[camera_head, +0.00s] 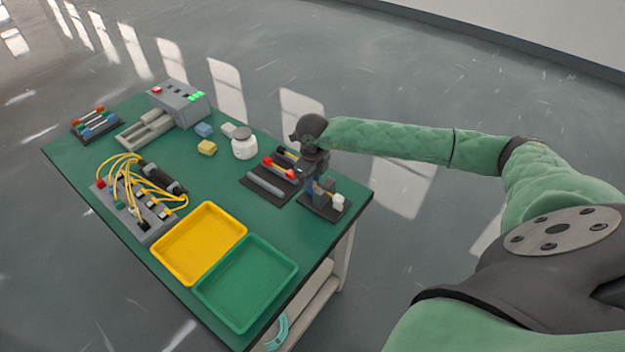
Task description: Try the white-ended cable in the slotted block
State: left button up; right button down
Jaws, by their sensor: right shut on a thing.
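My right gripper (312,186) points down over the dark base (322,209) at the table's right end and is shut. A small white end (337,201) shows just right of its fingers, by the base. The gripper hides most of what it holds, which I take to be the white-ended cable. A bit of blue shows at the fingers. I cannot tell whether the cable is in a slot of the block here. My left gripper is out of view.
A dark mat (258,196) with a red-ended piece (268,161) and a grey bar lies left of the gripper. A white jar (244,148), yellow tray (181,273), green tray (213,309) and grey panel with yellow cables (160,233) stand on the green table.

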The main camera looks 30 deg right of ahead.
jog(key=shift+f+b, duration=0.4)
jog(key=shift+f, duration=0.05)
dwell(0.5)
jog(key=c, duration=1.2)
grip_release()
jog(key=shift+r, duration=0.1)
